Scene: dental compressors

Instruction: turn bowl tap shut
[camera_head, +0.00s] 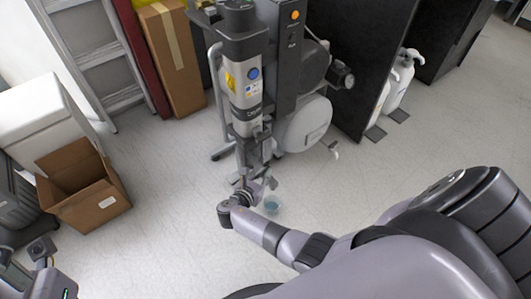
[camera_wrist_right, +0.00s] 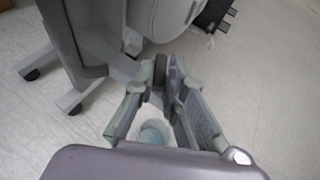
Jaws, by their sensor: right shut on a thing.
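My right gripper (camera_head: 258,186) reaches the foot of the tall grey compressor unit (camera_head: 243,85), at its lower front. In the right wrist view its two fingers (camera_wrist_right: 166,84) are closed in around a small dark part, the bowl tap, mostly hidden between the fingertips. How far the tap is turned cannot be seen. A small clear cup with bluish liquid (camera_head: 272,204) stands on the floor just below the gripper; it also shows between the fingers in the right wrist view (camera_wrist_right: 153,132). My left gripper (camera_head: 42,265) shows only partly at the lower left corner, its jaws unclear.
An open cardboard box (camera_head: 95,207) and a white bin (camera_head: 40,115) stand at the left. A ladder (camera_head: 95,60) and a tall carton (camera_head: 172,55) lean at the back. A black panel (camera_head: 365,60) stands right of the compressor. The pale floor (camera_head: 170,230) is clear between.

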